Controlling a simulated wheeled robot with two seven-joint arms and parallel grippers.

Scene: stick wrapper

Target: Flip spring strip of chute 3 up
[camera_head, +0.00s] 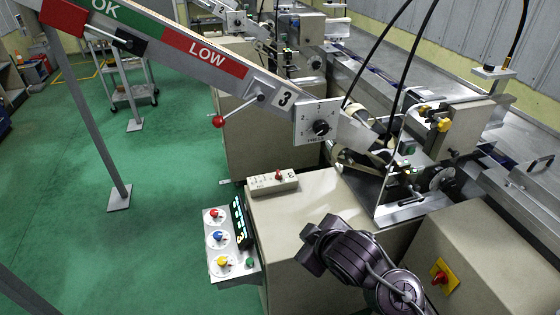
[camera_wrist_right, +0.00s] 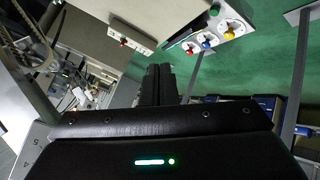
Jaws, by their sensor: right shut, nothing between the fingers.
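Chute 3 is the long sloped metal chute (camera_head: 150,30) that runs from the upper left down to the machine, with OK and LOW labels and a plate marked 3 (camera_head: 285,98). A lever with a red ball knob (camera_head: 218,121) sticks out under its lower part. I cannot make out the spring strip for certain. My right gripper (camera_head: 314,248) is low over the machine's beige housing, in front of the chute's lower end and apart from it. In the right wrist view its dark fingers (camera_wrist_right: 158,72) are together and empty. My left gripper is not in view.
A dial plate (camera_head: 318,123) is at the chute's lower end. A small control box (camera_head: 272,182) lies on the housing. A panel with red, blue and yellow knobs (camera_head: 218,240) juts out left. A chute post (camera_head: 85,110) stands on the green floor, which is open there.

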